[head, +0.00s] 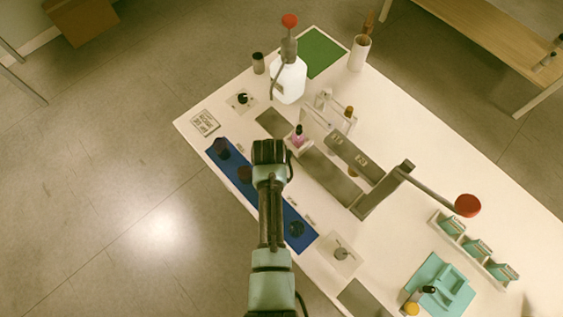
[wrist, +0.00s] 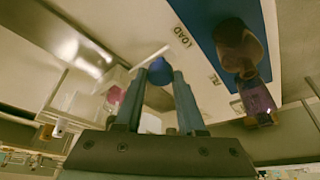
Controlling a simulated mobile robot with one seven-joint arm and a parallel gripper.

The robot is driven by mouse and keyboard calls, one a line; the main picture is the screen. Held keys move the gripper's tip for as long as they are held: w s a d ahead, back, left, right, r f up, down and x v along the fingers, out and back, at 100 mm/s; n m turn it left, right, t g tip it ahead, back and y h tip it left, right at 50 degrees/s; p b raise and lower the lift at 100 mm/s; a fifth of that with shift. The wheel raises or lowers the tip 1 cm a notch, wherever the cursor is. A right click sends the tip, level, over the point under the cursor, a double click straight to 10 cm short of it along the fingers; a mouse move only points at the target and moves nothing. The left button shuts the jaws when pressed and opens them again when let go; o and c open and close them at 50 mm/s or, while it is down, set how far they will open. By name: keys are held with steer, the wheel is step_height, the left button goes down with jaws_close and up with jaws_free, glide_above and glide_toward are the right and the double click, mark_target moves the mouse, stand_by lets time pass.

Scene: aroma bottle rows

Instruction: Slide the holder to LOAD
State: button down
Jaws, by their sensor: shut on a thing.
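The holder (head: 299,143) is a pale tray-like piece with a pink-purple bottle (head: 298,133) upright in it, just right of my gripper (head: 270,152) in the head view. In the wrist view the clear-walled holder (wrist: 92,98) is at left, with a white bar (wrist: 150,58) reaching towards my fingers. My gripper (wrist: 160,75) is shut on a blue rounded part between its fingertips, which looks like the holder's handle; the exact contact is partly hidden.
A blue mat (head: 270,208) with dark bottles runs under my arm. A grey rail (head: 330,178) and a lever with a red knob (head: 467,205) stand to the right. A white jug (head: 288,82) stands behind. A purple bottle (wrist: 258,100) is close to the right finger.

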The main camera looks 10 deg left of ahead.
steer(key=c, duration=0.5)
jaws_free()
steer(key=shift+r, duration=0.1)
steer(key=a+p+v, duration=0.1)
steer(key=v, duration=1.1)
steer(key=shift+s+d+r, duration=0.15)
steer(key=shift+d+r, duration=0.25)
steer(key=shift+d, duration=0.1)
